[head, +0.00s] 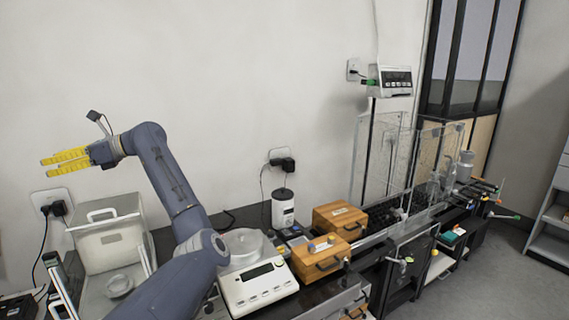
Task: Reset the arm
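My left arm rises from the bottom of the head view and bends to the left. Its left gripper (66,161) has yellow fingers pointing left, held high in front of the white wall and well above the table. My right gripper is not in view.
A white scale (258,288) stands on the dark table beside my arm. A white open box (108,244) is below the gripper. Wooden boxes (340,220), a white canister (284,208) and a glass enclosure (384,150) stand to the right. The air around the gripper is clear.

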